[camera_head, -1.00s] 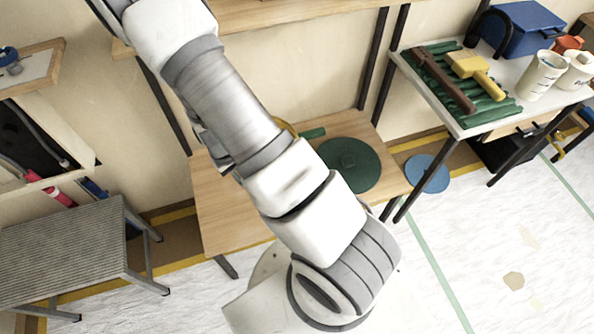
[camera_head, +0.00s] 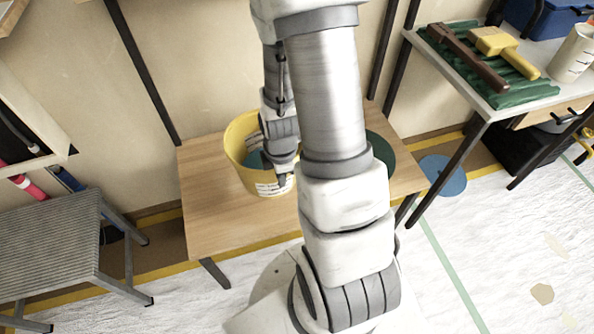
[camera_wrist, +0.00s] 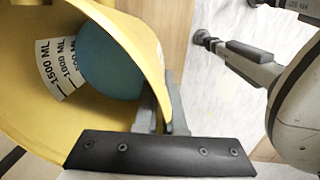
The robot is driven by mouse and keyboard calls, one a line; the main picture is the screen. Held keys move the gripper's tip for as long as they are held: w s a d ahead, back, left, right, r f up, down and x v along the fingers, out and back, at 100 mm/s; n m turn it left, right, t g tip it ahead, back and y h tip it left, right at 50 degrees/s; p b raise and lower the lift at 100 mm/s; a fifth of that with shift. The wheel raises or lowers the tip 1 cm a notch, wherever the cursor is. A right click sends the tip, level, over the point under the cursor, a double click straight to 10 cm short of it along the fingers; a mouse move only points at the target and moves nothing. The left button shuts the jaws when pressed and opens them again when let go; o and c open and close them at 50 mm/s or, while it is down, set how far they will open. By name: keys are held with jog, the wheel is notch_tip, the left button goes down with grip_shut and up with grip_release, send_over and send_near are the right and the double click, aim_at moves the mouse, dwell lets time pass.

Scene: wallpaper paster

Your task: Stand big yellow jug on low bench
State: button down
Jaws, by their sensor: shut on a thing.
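The big yellow jug (camera_head: 243,150) is over the wooden low bench (camera_head: 215,215) in the head view, with its open mouth up and a teal inside bottom. My gripper (camera_head: 284,178) reaches down at the jug's right side and is shut on its wall. In the wrist view the jug (camera_wrist: 120,30) fills the left, with volume marks inside, and my gripper's fingers (camera_wrist: 165,110) pinch its rim. My arm hides part of the bench.
A dark green round disc (camera_head: 381,160) lies on the bench's right, partly behind my arm. A grey ribbed step stool (camera_head: 50,245) stands at left. A table with a green mat (camera_head: 480,75), mallet and brown tool stands at right. The bench's left part is clear.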

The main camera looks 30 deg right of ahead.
jog(key=w+d+f+b, duration=0.1)
jog(key=w+f, duration=0.1)
jog(key=w, duration=0.1)
jog(key=w+d+f+b, duration=0.1)
jog(key=w+f, duration=0.1)
jog(key=w, duration=0.2)
jog(key=w+f+b, duration=0.1)
jog(key=w+f, duration=0.2)
jog(key=w, duration=0.1)
jog(key=shift+w+d, duration=0.2)
jog(key=shift+d, duration=0.2)
jog(key=shift+f+b, duration=0.95)
jog(key=shift+f, duration=1.05)
jog(key=shift+f, duration=0.2)
jog(key=c, duration=1)
grip_release()
jog(key=shift+s, duration=0.1)
jog(key=shift+r, duration=0.1)
